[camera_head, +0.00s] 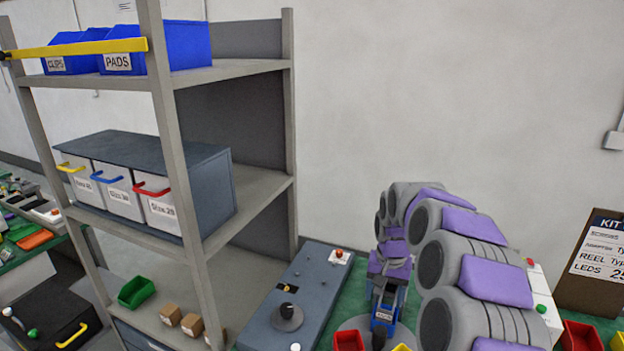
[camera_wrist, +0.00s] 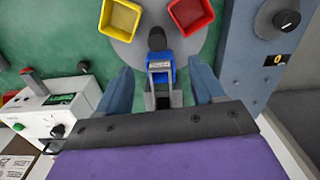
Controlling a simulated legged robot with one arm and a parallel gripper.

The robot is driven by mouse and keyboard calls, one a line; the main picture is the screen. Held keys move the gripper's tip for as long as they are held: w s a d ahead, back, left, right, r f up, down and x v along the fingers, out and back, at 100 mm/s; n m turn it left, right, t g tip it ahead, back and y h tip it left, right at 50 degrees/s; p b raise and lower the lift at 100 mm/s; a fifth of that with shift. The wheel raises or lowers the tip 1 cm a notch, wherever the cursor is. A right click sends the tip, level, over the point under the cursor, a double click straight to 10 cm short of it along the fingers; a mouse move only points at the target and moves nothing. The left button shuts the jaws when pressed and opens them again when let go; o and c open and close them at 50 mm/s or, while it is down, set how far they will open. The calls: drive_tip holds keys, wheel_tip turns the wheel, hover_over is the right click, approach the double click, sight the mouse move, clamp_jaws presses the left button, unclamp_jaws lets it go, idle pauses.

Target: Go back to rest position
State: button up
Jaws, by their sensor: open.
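My gripper (camera_wrist: 160,66) is open in the wrist view. A gap shows between each finger and the holder. The holder is on a round grey disc (camera_wrist: 126,52) on the green bench top. In the head view my purple and grey arm reaches down at the right. The blue holder (camera_head: 384,318) shows there below my wrist, and my fingers are hard to make out.
A red bin (camera_wrist: 190,14) and a yellow bin (camera_wrist: 120,17) sit on the disc. A grey control panel (camera_head: 310,276) with a knob is beside it. A shelf rack (camera_head: 250,200) with bins stands at left. A white box (camera_wrist: 42,113) with controls is on the bench.

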drive_tip(key=s+a+r+n, duration=0.2)
drive_tip(key=s+a+r, duration=0.3)
drive_tip(key=s, duration=0.6)
drive_tip(key=s+a+f+n+g, duration=0.1)
drive_tip(key=s+a+n, duration=0.1)
drive_tip(key=s, duration=2.7)
drive_tip(key=shift+s+a+f+g, duration=0.2)
drive_tip(key=shift+a+g, duration=0.2)
drive_tip(key=shift+a, duration=0.2)
